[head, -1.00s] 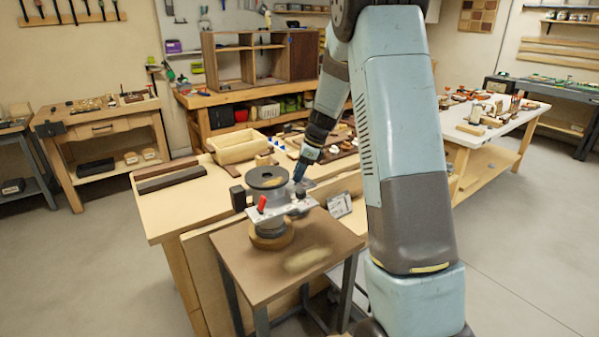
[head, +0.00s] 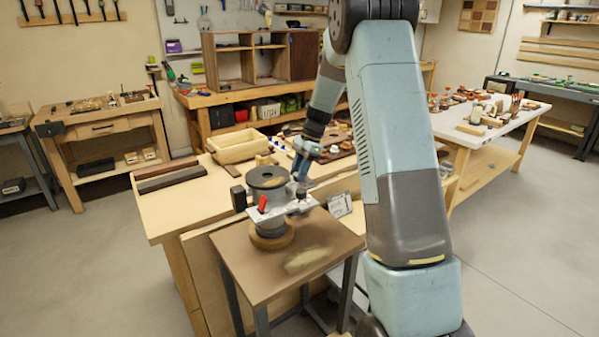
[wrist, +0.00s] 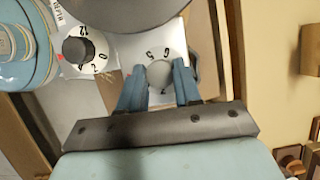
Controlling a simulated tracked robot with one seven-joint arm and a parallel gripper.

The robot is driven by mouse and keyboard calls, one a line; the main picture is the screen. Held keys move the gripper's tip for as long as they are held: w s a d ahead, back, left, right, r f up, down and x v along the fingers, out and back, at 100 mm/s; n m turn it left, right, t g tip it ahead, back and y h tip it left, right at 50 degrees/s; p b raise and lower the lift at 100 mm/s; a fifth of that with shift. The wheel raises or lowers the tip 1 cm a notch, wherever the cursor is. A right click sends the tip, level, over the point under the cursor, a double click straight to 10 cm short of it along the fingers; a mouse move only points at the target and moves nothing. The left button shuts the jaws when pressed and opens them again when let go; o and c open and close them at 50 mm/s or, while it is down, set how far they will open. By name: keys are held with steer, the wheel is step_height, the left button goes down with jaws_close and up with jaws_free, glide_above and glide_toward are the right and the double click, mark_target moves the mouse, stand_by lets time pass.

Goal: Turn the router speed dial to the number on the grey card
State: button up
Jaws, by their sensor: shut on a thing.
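The router (head: 268,205) stands upright on the small brown-topped stand, with a dark round top, a light plate and a red lever. In the wrist view my gripper (wrist: 159,74) has one blue finger on each side of a pale dial (wrist: 158,72) and is shut on its knob. Digits show around this dial, including a 5, but its pointer is not clear. A second dial with a black knob (wrist: 77,50), marked DEPTH, sits to the left. In the head view my gripper (head: 300,175) is at the router's right side. A light card (head: 339,205) stands right of the router; its number is unreadable.
The router's stand (head: 240,262) adjoins a wooden bench (head: 185,208) with a wooden tray (head: 237,147) and dark strips (head: 168,177). Several small parts lie behind my gripper. Open floor lies left and right.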

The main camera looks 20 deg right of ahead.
steer(key=n+g, duration=0.1)
steer(key=n, duration=0.2)
steer(key=n+g+h, duration=0.1)
steer(key=n, duration=0.2)
steer(key=shift+w+n, duration=0.2)
steer(key=shift+n, duration=0.1)
steer(key=n+h, duration=0.1)
steer(key=n, duration=0.2)
steer(key=n+g+h, duration=0.1)
steer(key=n, duration=0.2)
steer(key=shift+a, duration=0.2)
steer(key=o, duration=1)
steer(key=shift+o, duration=0.2)
